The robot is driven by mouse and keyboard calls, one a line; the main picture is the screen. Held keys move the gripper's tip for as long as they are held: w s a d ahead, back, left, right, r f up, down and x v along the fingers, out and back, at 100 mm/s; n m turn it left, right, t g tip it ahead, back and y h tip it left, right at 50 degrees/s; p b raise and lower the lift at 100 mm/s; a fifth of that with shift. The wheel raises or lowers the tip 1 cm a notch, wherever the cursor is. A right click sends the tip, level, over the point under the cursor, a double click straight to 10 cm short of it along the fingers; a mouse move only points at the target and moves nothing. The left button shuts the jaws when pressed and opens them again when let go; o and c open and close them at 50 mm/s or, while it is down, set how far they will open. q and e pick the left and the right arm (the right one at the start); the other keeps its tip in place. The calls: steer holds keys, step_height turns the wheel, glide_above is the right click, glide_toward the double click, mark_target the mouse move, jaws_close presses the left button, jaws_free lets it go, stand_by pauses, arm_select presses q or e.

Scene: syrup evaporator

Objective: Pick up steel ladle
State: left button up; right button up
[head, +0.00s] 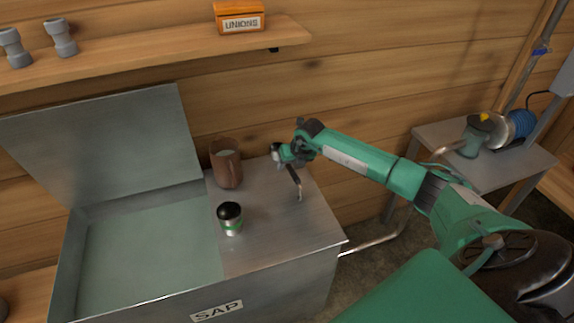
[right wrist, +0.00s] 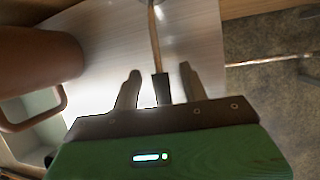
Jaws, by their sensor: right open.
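The steel ladle (head: 298,188) is on the metal top of the evaporator, partly hidden by my right gripper. Its thin handle shows in the right wrist view (right wrist: 154,38), with a dark grip end (right wrist: 161,88) between my fingers. My right gripper (right wrist: 160,76) is open, with one finger on each side of that dark end and a gap visible on both sides. In the head view my right gripper (head: 289,158) is over the back right of the metal top. My left gripper is not in view.
A brown mug (head: 226,168) stands left of my right gripper. The open sap basin (head: 150,245) lies left. A side table (head: 500,170) with equipment stands right.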

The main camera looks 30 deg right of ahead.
steer(key=shift+w+f, duration=0.2)
steer(key=shift+f, duration=0.35)
steer(key=c, duration=0.5)
jaws_close()
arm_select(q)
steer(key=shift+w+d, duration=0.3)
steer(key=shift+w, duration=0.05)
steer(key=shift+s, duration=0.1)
